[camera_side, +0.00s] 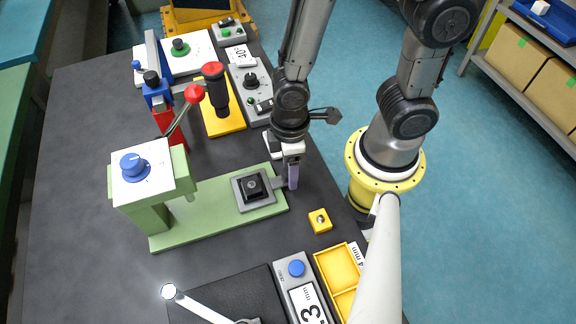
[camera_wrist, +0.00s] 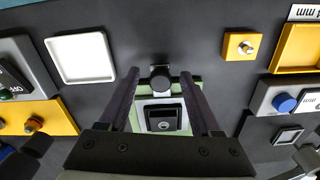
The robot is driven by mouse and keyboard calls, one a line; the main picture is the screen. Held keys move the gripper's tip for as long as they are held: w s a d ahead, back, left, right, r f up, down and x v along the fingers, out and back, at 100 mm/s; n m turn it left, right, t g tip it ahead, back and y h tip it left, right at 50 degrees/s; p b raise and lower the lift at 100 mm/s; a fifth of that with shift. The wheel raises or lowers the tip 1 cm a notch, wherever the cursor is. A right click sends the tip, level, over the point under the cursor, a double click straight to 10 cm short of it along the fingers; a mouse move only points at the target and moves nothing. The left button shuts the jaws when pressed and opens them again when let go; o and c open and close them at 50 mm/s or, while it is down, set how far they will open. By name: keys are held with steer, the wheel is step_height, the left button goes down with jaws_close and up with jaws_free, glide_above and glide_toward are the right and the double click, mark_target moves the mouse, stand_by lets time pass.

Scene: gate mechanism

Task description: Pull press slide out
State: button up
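The green press (camera_side: 215,215) stands on the dark table, with a white top plate and blue knob (camera_side: 134,165). Its grey slide plate (camera_side: 240,198) carries a black block (camera_side: 252,185) and lies on the right end of the green base. The block also shows in the wrist view (camera_wrist: 163,120). A dark handle (camera_wrist: 160,80) sticks out from the slide on the side facing my gripper. My gripper (camera_side: 292,184) points down at that handle. In the wrist view its two fingers (camera_wrist: 160,73) are apart, one on each side of the handle, with visible gaps.
A yellow block with a bolt (camera_side: 320,221) and yellow trays (camera_side: 340,270) lie in front to the right. A grey control box (camera_side: 251,84) and a yellow stand with a red-topped lever (camera_side: 220,115) are behind. A white square tray (camera_wrist: 80,57) is near my gripper.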

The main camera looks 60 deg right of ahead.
steer(key=shift+r, duration=0.6)
step_height(320, 180, up, 13)
steer(key=shift+f, duration=0.15)
steer(key=s+d+r+m+t, duration=0.1)
steer(key=d+r+m+t, duration=0.4)
steer(key=d+r+m, duration=0.2)
steer(key=d+r, duration=0.2)
steer(key=d, duration=0.1)
steer(key=shift+s+d+t, duration=0.15)
steer(key=shift+d+t, duration=0.15)
steer(key=shift+r, duration=0.1)
stand_by(1.3)
